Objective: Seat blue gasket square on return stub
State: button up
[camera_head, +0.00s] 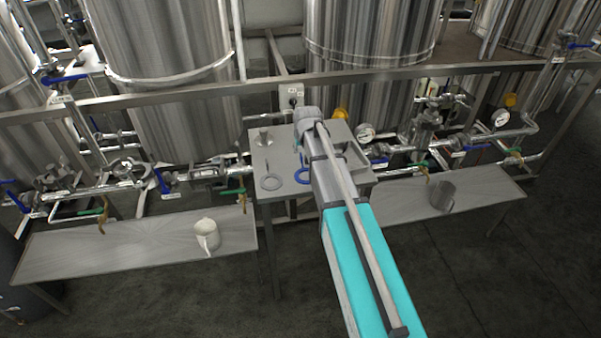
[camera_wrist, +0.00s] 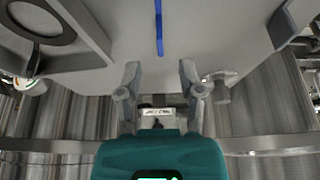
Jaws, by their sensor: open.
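The blue gasket (camera_head: 303,175) is on the small grey central table, partly hidden by my arm in the head view. In the wrist view it shows only as a narrow blue strip (camera_wrist: 159,28) ahead of the fingers. A short metal stub with a wide flange (camera_head: 263,136) stands near the table's back left corner; I cannot tell for sure that it is the return stub. A stub-like metal piece also shows right of the fingers in the wrist view (camera_wrist: 217,86).
A grey ring (camera_head: 270,183) lies left of the gasket. A grey tray (camera_head: 353,158) sits on the table's right side. Pipes, valves and a gauge (camera_head: 364,133) crowd both sides. Lower benches hold a white jug (camera_head: 207,236) and a grey mug (camera_head: 442,195).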

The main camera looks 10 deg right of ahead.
aim_at(304, 168)
jog(key=shift+b+x, duration=1.7)
jog(key=shift+x, duration=0.45)
grip_shut()
